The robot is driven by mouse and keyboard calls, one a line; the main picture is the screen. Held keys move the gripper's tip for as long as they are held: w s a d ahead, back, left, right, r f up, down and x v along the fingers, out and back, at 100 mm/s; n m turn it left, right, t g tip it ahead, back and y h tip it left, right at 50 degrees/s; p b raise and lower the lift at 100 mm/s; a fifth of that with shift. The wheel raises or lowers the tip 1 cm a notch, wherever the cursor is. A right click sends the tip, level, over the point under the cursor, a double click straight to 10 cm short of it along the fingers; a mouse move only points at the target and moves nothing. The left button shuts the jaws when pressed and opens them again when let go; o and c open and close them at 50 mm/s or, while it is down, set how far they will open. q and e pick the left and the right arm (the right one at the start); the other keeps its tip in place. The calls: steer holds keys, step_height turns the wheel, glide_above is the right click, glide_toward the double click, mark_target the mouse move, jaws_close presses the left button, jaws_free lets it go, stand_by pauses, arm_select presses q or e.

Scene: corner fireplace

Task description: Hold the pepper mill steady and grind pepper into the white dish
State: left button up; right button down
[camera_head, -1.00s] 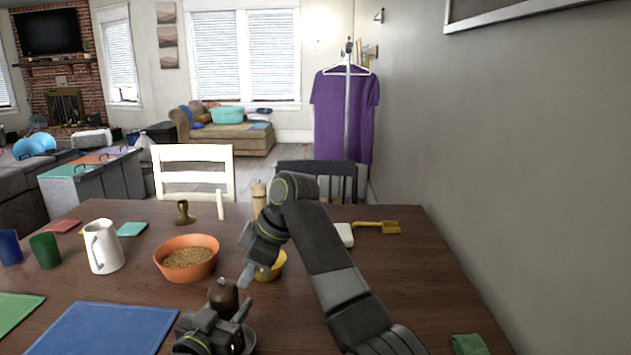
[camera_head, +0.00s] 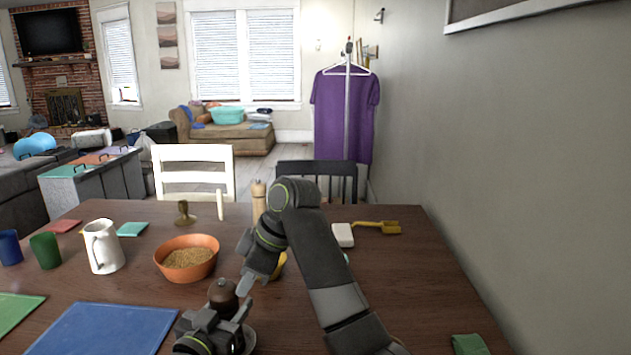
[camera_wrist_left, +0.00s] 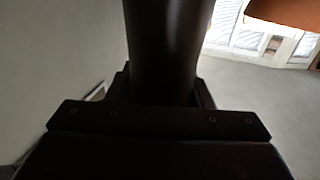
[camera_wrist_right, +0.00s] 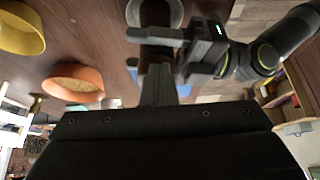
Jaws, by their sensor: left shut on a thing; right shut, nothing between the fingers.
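The dark brown pepper mill (camera_head: 222,291) stands near the table's front edge, its lower part hidden behind my left gripper. My left gripper (camera_head: 226,322) is shut around it; the mill also fills the middle of the left wrist view (camera_wrist_left: 166,45). The white dish (camera_head: 250,338) shows only as a small pale rim beside and below the mill; the right wrist view shows more of its rim (camera_wrist_right: 133,12). My right gripper (camera_head: 243,286) is shut and empty, its tips pointing down just right of the mill's top. I cannot tell whether they touch it.
An orange bowl of grain (camera_head: 205,262) stands behind the mill, and a yellow bowl (camera_head: 281,268) is partly hidden by my right arm. A white jug (camera_head: 103,247), cups and a blue mat (camera_head: 115,330) are at left. The table's right side is mostly clear.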

steer(key=shift+s+a, duration=0.35)
steer(key=shift+s, duration=0.25)
stand_by(0.4)
steer(key=shift+s+d, duration=0.1)
steer(key=shift+d, duration=0.4)
steer(key=w+r, duration=0.4)
steer(key=r, duration=0.3)
step_height(320, 180, down, 7)
stand_by(0.4)
steer(key=shift+s+a, duration=0.25)
steer(key=shift+a, duration=0.1)
stand_by(0.6)
